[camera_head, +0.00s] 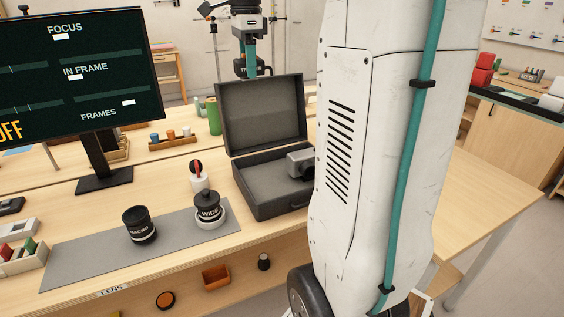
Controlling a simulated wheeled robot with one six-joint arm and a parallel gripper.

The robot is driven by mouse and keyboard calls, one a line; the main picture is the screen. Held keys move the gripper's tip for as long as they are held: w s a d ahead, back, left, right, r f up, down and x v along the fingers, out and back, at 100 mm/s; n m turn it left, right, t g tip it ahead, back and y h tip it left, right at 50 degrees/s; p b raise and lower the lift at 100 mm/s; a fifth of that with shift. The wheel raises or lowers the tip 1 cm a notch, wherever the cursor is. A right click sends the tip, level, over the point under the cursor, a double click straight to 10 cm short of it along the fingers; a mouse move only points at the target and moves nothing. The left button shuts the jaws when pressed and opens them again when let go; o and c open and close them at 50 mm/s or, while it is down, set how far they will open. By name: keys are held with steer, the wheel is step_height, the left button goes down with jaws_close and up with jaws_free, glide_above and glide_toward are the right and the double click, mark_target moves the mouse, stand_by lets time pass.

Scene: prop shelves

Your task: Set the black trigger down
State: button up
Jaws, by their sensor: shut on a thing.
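My gripper (247,55) hangs at the top middle of the camera_head view, beyond the raised lid of the dark case. It is small at this distance, with teal parts below a dark and white wrist. It is shut on the black trigger (257,69), a small dark piece at its lower end. The trigger appears clear of any surface, above and behind the lid. The fingers and wrist partly hide it, and what lies directly below is hidden by the lid.
The open case (264,207) holds a grey device (301,162). A MACRO lens (139,226) and WIDE lens (208,209) stand on a grey mat (85,256). A monitor (75,75) stands at left. My large white arm link blocks the right middle.

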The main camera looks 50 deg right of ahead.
steer(key=w+d+f, duration=0.2)
steer(key=f, duration=0.6)
steer(key=w+d+f, duration=0.2)
steer(key=f, duration=0.7)
steer(key=n, duration=0.1)
glide_above(261, 186)
step_height(261, 186, down, 16)
steer(key=shift+d+r, duration=0.1)
steer(key=shift+r, duration=0.1)
steer(key=shift+f, duration=2.2)
steer(key=shift+f, duration=0.1)
steer(key=o, duration=0.8)
steer(key=shift+o, duration=1.4)
